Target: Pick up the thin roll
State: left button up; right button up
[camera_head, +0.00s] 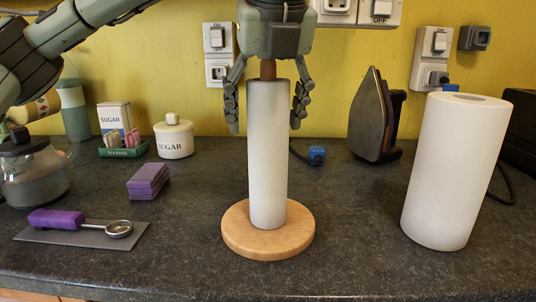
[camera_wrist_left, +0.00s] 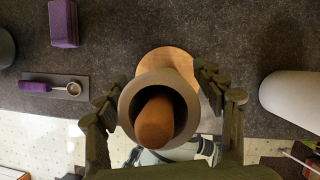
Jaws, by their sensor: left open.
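The thin roll (camera_head: 267,160) is a slim white paper roll standing upright around the peg of a round wooden holder (camera_head: 240,240) on the dark counter. The peg's brown tip shows above it. My left gripper (camera_head: 267,115) is open, pointing down from above, with one finger on each side of the roll's top and a gap visible on both sides. In the left wrist view the roll's hollow end (camera_wrist_left: 128,105) lies between the fingers (camera_wrist_left: 165,108), with the wooden peg inside. A thick white roll (camera_head: 455,170) stands without a holder at the right. My right gripper is not visible.
An iron (camera_head: 372,118) stands behind, between the rolls. At the left are purple sponges (camera_head: 148,181), a grey mat (camera_head: 85,235) with a purple-handled scoop (camera_head: 75,219), a sugar jar (camera_head: 174,137) and a glass pot (camera_head: 32,172). Counter around the wooden base is clear.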

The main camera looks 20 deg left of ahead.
pick_arm(q)
jog(key=shift+f, duration=0.1)
jog(key=c, duration=1.4)
jog(key=shift+c, duration=0.5)
